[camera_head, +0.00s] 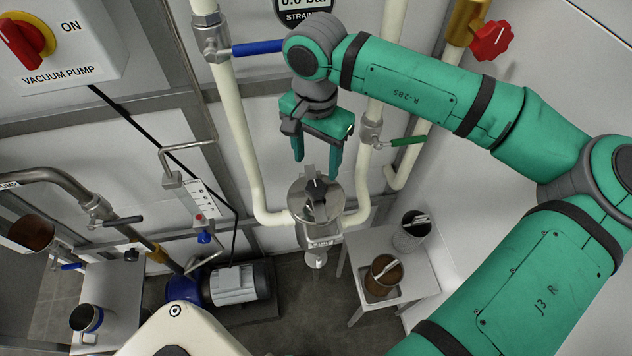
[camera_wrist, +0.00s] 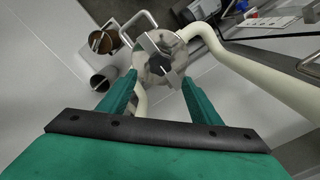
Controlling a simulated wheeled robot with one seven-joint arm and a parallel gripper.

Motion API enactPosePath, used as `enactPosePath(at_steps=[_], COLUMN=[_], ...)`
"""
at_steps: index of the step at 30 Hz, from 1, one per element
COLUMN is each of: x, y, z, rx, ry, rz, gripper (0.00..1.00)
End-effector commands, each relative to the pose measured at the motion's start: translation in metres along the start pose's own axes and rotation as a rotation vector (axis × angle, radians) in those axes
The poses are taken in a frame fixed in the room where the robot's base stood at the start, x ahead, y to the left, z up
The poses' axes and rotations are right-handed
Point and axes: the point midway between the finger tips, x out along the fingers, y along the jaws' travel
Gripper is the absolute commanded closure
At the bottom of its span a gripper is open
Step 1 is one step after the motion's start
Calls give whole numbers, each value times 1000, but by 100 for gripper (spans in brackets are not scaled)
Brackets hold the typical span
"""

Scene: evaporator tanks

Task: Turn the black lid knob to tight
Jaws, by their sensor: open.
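The black lid knob (camera_head: 315,190) sits on top of a round metal strainer lid (camera_head: 328,206) in the middle of the head view. In the wrist view the knob (camera_wrist: 162,64) shows as a dark shape on the shiny lid, beyond my fingertips. My gripper (camera_head: 317,172) points down from the green arm, above and close to the knob. Its two green fingers are apart, with nothing between them. In the wrist view the fingers (camera_wrist: 160,80) stand left and right of the knob. I cannot tell whether either finger touches it.
Cream pipes (camera_head: 246,150) run on both sides of the strainer. A blue valve handle (camera_head: 258,47) and a green one (camera_head: 408,141) stick out nearby. A small table (camera_head: 418,272) with metal cups stands at right. A pump motor (camera_head: 233,284) is on the floor at left.

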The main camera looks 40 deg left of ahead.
Motion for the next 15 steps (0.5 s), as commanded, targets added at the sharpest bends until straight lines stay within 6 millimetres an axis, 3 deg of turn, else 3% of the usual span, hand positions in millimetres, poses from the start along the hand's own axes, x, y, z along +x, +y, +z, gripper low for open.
enactPosePath(at_steps=[9,15], x=[59,84], y=[0,0], z=[1,1], rx=[0,0], ry=[-4,-2], rz=[-1,-1], gripper=[42,42])
